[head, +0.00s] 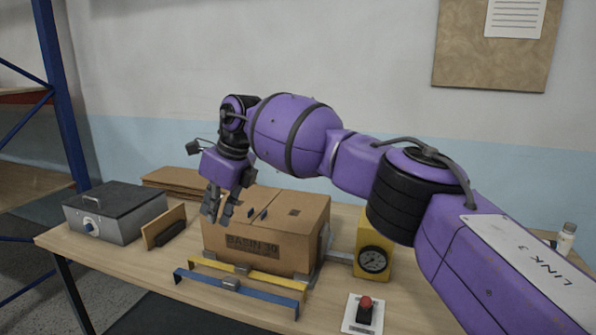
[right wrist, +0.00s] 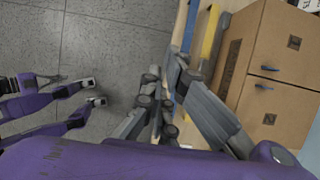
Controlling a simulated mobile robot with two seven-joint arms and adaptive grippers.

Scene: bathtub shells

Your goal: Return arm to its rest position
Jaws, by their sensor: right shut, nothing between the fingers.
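My right arm (head: 295,135) is purple and reaches in from the right across the table in the head view. Its right gripper (head: 215,212) points down, in front of the upper left of a cardboard box (head: 265,240) marked BASIN 39. The gripper is shut with nothing between its fingers. In the right wrist view its grey fingers (right wrist: 168,85) show beside the table edge, with the cardboard box (right wrist: 265,75) to the right. I cannot tell from these views whether the fingers touch the box.
A yellow bar (head: 250,272) and a blue bar (head: 235,291) lie before the box. A yellow gauge block (head: 372,262) and a red button (head: 366,303) stand right. A grey case (head: 115,212) and a brown upright board (head: 163,227) stand left. Flat cardboard (head: 175,180) lies behind.

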